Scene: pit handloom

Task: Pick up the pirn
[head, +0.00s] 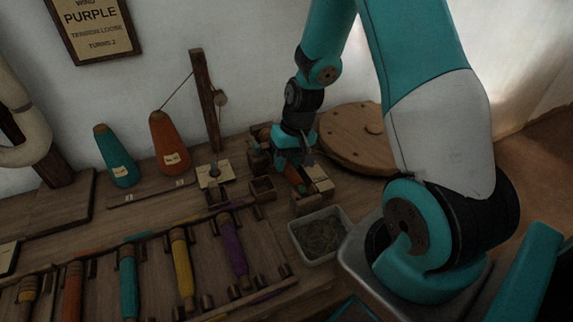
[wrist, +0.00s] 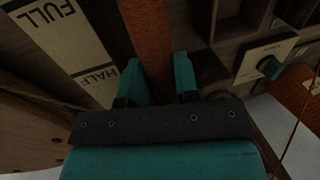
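The pirn, wound with rust-orange thread (wrist: 150,35), runs down from the top of the wrist view and passes between the two teal fingers of my gripper (wrist: 158,72). In the head view the pirn (head: 294,175) shows as a small orange piece just below my gripper (head: 292,160), beside a pale gauge plate (head: 317,178). The fingers are apart, with orange filling the gap between them. Whether they press on the pirn or only straddle it, I cannot tell. The pirn's near end is hidden by my gripper.
The gauge plate marked FULL and HALF (wrist: 62,42) lies close to my fingers. A round wooden disc (head: 350,135) stands behind right, a grey bin (head: 322,234) in front. Teal (head: 117,160) and orange (head: 169,147) cones stand left. Several coloured spools lie on a front rack.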

